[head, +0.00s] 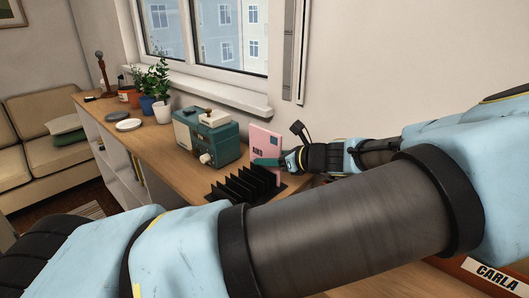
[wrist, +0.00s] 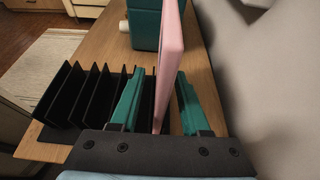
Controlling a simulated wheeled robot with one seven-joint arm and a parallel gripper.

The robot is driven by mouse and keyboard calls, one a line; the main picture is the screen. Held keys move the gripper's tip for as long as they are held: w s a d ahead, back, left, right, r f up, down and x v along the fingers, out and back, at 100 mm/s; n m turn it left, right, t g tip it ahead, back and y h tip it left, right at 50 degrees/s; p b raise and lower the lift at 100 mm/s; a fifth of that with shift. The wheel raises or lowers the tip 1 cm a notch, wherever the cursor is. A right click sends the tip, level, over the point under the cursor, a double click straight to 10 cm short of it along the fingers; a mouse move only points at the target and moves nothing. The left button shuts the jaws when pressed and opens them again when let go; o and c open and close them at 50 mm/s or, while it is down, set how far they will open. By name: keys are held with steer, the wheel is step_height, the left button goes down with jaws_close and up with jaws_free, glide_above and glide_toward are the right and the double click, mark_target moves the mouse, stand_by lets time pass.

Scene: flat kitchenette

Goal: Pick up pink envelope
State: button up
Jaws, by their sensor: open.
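The pink envelope (head: 265,152) stands upright near the right end of the black slotted rack (head: 244,184) on the wooden counter. It has dark printed letters and a stamp on its face. In the wrist view the envelope (wrist: 169,60) shows edge-on, between the two green fingers of my gripper (wrist: 160,105). The fingers are open, one on each side of it, with a visible gap on the right. In the head view my gripper (head: 268,163) reaches in from the right, one finger in front of the envelope's lower part. The envelope's lower end is partly hidden by my gripper in the wrist view.
A teal and cream appliance (head: 207,135) stands just left of the envelope. The wall is close on the right in the wrist view. A sofa (head: 45,125) is at far left.

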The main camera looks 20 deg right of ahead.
steer(key=shift+w+a+f, duration=0.25)
steer(key=shift+w+a, duration=0.05)
steer(key=shift+w, duration=0.3)
steer(key=shift+c, duration=0.3)
jaws_close()
